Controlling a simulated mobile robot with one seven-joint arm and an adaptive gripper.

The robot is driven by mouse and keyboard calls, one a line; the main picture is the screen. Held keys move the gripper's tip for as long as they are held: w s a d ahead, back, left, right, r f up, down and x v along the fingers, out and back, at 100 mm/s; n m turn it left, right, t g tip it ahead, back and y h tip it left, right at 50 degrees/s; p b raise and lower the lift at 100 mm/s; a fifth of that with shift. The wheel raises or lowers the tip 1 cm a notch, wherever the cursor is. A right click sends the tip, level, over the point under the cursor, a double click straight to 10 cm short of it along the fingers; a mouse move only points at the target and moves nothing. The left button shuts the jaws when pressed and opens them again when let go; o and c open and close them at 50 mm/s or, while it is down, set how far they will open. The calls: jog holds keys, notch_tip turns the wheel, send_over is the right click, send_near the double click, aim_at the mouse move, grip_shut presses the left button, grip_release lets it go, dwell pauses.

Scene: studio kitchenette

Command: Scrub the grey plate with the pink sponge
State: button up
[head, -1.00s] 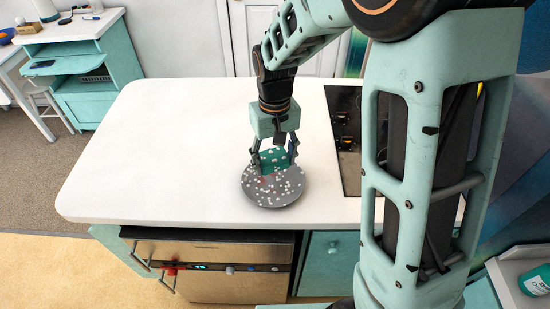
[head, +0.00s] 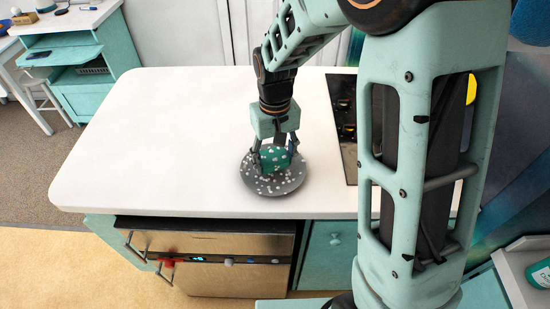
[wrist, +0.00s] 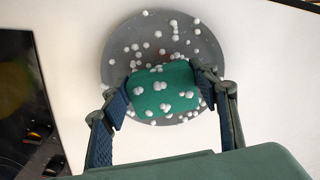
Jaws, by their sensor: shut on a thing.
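A round grey plate (head: 297,171) lies on the white counter, dotted with many small white blobs. The plate also shows in the wrist view (wrist: 122,48). My gripper (head: 274,153) is shut on a green sponge (head: 270,160), not a pink one. In the wrist view my gripper's dark blue finger pads (wrist: 160,92) press the sponge (wrist: 176,77) from both sides. The sponge is over the plate's near part in that view and has white blobs on it. I cannot tell whether it touches the plate. No pink sponge shows.
A black cooktop (head: 345,125) is set into the counter (head: 160,130) right of the plate. The counter left of the plate is clear. A dishwasher-like front (head: 215,262) with a red item on its handle is below. A teal cabinet (head: 95,90) stands at the far left.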

jog(key=shift+f+b, duration=1.15)
jog(key=shift+f, duration=0.4)
jog(key=shift+d, duration=0.1)
dwell(0.4)
